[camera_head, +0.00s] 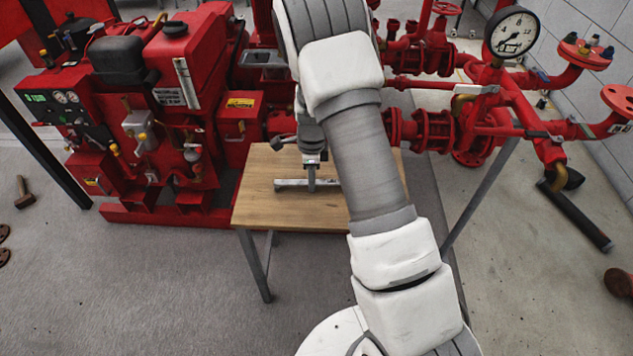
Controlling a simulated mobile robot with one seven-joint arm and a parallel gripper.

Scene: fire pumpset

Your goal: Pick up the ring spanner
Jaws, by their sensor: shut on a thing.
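The ring spanner (290,184) is a slim grey metal bar lying crosswise over the wooden table top (262,212). My gripper (311,184) points down at the middle of the spanner and is shut on it. The spanner sticks out to both sides of the fingers. I cannot tell whether the spanner touches the table or hangs just above it. My arm hides the right part of the table and may hide part of the spanner's right end.
The red pump engine (150,100) stands behind and left of the table. Red pipes with a pressure gauge (512,32) stand behind and right. A hammer (24,193) lies on the floor at far left. The table's bare front is clear.

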